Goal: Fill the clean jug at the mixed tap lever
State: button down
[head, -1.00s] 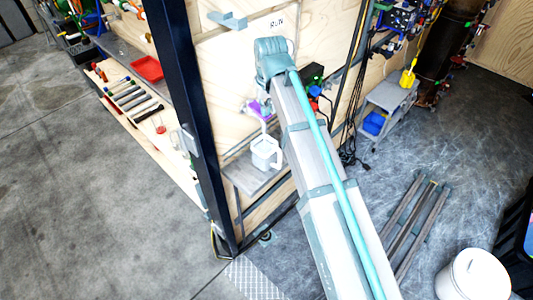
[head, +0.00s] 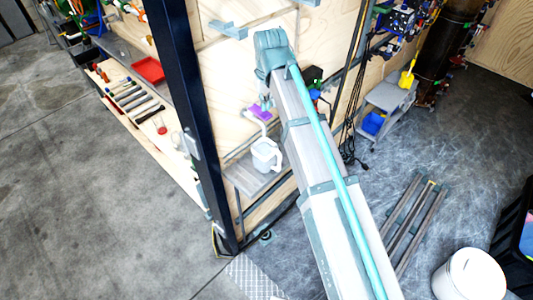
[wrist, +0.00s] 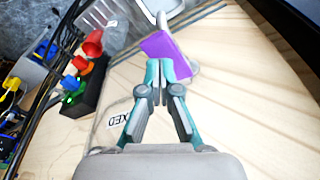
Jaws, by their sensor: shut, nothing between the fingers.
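The purple tap lever (head: 260,114) sticks out from the plywood wall, above a white jug (head: 267,155). The jug stands upright on a small grey shelf (head: 243,176) under the pale spout. Its contents cannot be made out. In the wrist view my gripper (wrist: 160,76) is shut and empty, its fingertips right at the near edge of the purple lever (wrist: 165,47); whether they touch cannot be told. Part of the jug's rim (wrist: 164,10) shows beyond the lever. A wall label ending in "XED" (wrist: 120,117) lies beside the left finger. In the head view my arm mostly hides the gripper.
A dark upright post (head: 200,120) stands left of the tap. A tool bench with a red tray (head: 148,69) lies further left. Red, orange and green valve parts (wrist: 85,65) sit close left in the wrist view. A white bucket (head: 470,275) stands on the floor at right.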

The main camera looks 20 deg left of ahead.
jog(key=shift+r+p, duration=1.4)
jog(key=shift+r, duration=0.9)
jog(key=shift+f, duration=0.1)
jog(key=w+d+f+m, duration=0.1)
jog(key=d+f+m, duration=0.1)
jog(key=d+f, duration=1.15)
jog(key=s+d+f+m+g, duration=0.1)
jog(key=s+d+f+m, duration=0.1)
jog(key=s+d+f, duration=0.5)
jog(key=s+d+f+m+h, duration=0.1)
jog(key=s+d+f, duration=0.1)
jog(key=d+f, duration=0.75)
jog(key=s+d+f+m+g, duration=0.1)
jog(key=s+d+f+m, duration=0.1)
jog(key=s+d+f, duration=0.45)
jog(key=s+d+f+g+b, duration=0.2)
jog(key=s+f+g+b, duration=0.4)
jog(key=s+f, duration=1.8)
jog(key=s, duration=0.3)
jog(key=shift+f+g+b, duration=0.3)
jog(key=shift+f+b, duration=0.1)
